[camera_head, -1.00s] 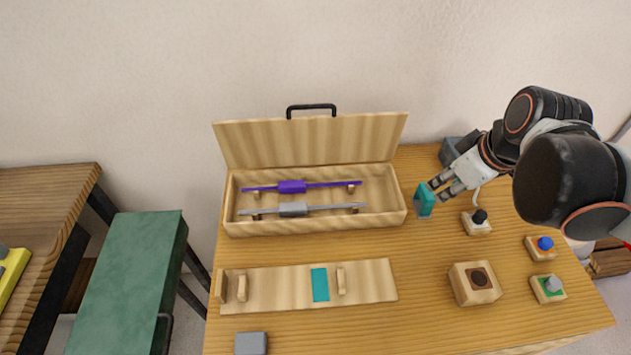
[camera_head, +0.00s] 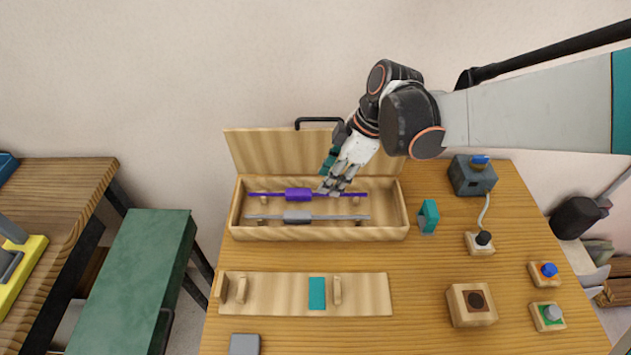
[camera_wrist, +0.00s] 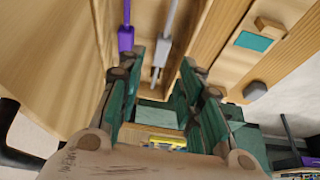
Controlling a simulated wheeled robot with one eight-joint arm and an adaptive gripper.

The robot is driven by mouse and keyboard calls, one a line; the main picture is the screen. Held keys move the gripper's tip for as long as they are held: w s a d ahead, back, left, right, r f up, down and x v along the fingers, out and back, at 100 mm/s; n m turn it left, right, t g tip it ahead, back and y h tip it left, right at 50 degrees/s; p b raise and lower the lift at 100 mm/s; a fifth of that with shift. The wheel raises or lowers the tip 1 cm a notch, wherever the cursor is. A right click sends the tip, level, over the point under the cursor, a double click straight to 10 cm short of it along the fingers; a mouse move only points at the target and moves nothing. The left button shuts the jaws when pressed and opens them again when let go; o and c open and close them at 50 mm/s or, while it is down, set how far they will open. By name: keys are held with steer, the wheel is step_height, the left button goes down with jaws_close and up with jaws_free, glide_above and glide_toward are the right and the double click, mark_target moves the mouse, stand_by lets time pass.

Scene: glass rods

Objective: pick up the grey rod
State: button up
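The grey rod (camera_head: 298,217) lies in the open wooden case (camera_head: 320,233), along the near side, with a thick grey block around its middle. A purple rod (camera_head: 298,194) lies behind it. My gripper (camera_head: 332,190) is over the right half of the case, near the purple rod, and holds nothing. In the wrist view the two teal-padded fingers of my gripper (camera_wrist: 160,95) are spread apart. The grey rod (camera_wrist: 161,52) shows between and beyond the fingers, and the purple rod (camera_wrist: 126,38) shows to its left.
The case's raised lid (camera_head: 270,153) stands behind the rods. A wooden board with two rests and a teal patch (camera_head: 317,293) lies in front. A teal holder (camera_head: 428,217), a wooden block (camera_head: 471,304) and small buttons stand to the right. A green bench (camera_head: 130,270) is at left.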

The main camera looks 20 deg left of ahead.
steer(key=b, duration=0.3)
glide_above(306, 214)
steer(key=w+d, duration=0.1)
steer(key=d, duration=0.1)
step_height(306, 214, down, 8)
steer(key=shift+a+r, duration=0.15)
steer(key=shift+r, duration=0.05)
steer(key=x, duration=0.1)
steer(key=b+x, duration=0.1)
steer(key=x, duration=0.1)
steer(key=b+x, duration=0.1)
steer(key=shift+s+d+f, duration=0.1)
steer(key=shift+d+f, duration=0.1)
steer(key=shift+f, duration=0.05)
steer(key=shift+a+f, duration=0.25)
steer(key=shift+f, duration=0.25)
steer(key=shift+s+r, duration=0.1)
jaws_close()
